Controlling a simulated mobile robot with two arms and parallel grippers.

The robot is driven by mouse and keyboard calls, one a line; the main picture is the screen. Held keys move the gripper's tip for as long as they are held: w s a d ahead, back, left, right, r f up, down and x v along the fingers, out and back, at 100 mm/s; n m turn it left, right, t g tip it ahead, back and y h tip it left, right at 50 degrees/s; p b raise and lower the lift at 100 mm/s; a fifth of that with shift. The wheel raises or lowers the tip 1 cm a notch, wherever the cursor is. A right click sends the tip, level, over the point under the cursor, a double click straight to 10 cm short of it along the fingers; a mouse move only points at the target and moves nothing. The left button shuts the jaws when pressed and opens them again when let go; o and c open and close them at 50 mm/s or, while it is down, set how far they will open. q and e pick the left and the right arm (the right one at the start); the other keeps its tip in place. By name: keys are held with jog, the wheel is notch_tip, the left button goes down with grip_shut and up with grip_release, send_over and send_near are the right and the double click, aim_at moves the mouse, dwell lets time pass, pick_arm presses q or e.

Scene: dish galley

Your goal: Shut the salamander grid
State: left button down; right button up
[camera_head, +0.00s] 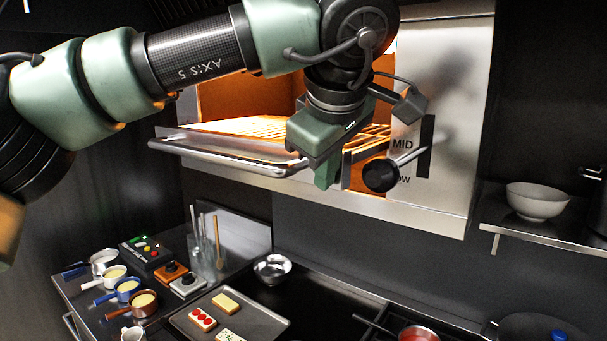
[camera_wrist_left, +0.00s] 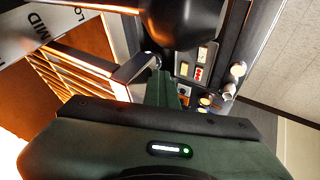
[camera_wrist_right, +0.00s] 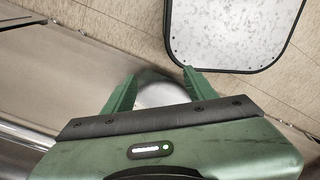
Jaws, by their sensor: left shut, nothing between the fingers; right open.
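The salamander (camera_head: 455,120) is a steel wall unit with a glowing orange inside. Its wire grid (camera_head: 265,126) stands partly out of the opening, with a steel bar handle (camera_head: 230,158) along its front. My left gripper (camera_head: 326,180) is shut and empty, pointing down at the right end of the handle. It hides that corner, and I cannot tell whether it touches. The left wrist view shows the shut fingers (camera_wrist_left: 158,88) beside the grid's frame (camera_wrist_left: 128,70). My right gripper (camera_wrist_right: 158,82) is open, seen only in the right wrist view.
A black-knobbed lever (camera_head: 381,175) sticks out by the MID mark, close right of my left gripper. Below are a tray with toasts (camera_head: 270,325), a steel bowl (camera_head: 273,268) and several small pans. A shelf (camera_head: 540,232) holds a white bowl (camera_head: 538,201) at right.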

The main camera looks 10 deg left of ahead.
aim_at(370, 146)
pick_arm(q)
jog(key=w+d, duration=0.1)
jog(key=w, duration=0.1)
jog(key=w+d, duration=0.1)
jog(key=w, duration=0.1)
jog(key=w+d, duration=0.1)
jog(key=w, duration=0.1)
jog(key=shift+w+f, duration=0.2)
jog(key=shift+w, duration=0.2)
jog(key=shift+w+d+r, duration=0.2)
jog(key=shift+w+r, duration=0.05)
jog(key=shift+w, duration=0.35)
jog(key=w, duration=0.1)
jog(key=w+d, duration=0.1)
jog(key=w, duration=0.2)
jog(key=shift+w+d+f, duration=0.1)
jog(key=shift+d+f, duration=0.1)
jog(key=shift+d, duration=0.2)
jog(key=shift+w+d, duration=0.1)
jog(key=shift+w, duration=0.15)
jog(key=shift+s+r, duration=0.15)
jog(key=shift+r, duration=0.1)
pick_arm(e)
jog(key=shift+s+r, duration=0.2)
jog(key=shift+r, duration=0.05)
pick_arm(q)
jog(key=shift+f, duration=0.1)
pick_arm(e)
jog(key=shift+s+a, duration=0.15)
